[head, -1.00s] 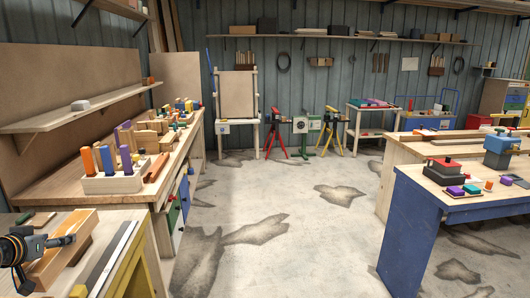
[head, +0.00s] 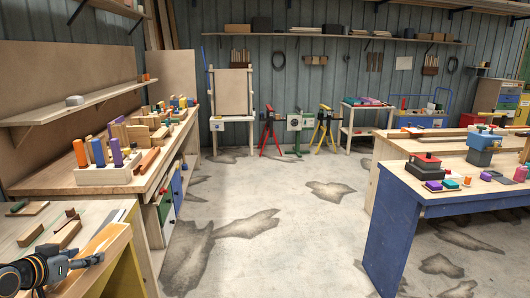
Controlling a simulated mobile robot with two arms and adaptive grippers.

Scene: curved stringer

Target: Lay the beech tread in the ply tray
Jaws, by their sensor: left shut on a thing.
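My left gripper (head: 90,261) is at the lower left, over the near workbench. It is shut on a tan wooden piece, which looks like the beech tread (head: 103,240). The piece is seen edge-on and partly merges with the bench edge, so I cannot tell whether it touches the bench. I cannot make out the ply tray. My right gripper is not in view.
Several small wood blocks (head: 64,234) lie on the near workbench (head: 95,211). Behind it, a longer bench holds a peg block (head: 108,174) with coloured pegs. A blue-legged table (head: 393,230) stands at right. The concrete floor between is open.

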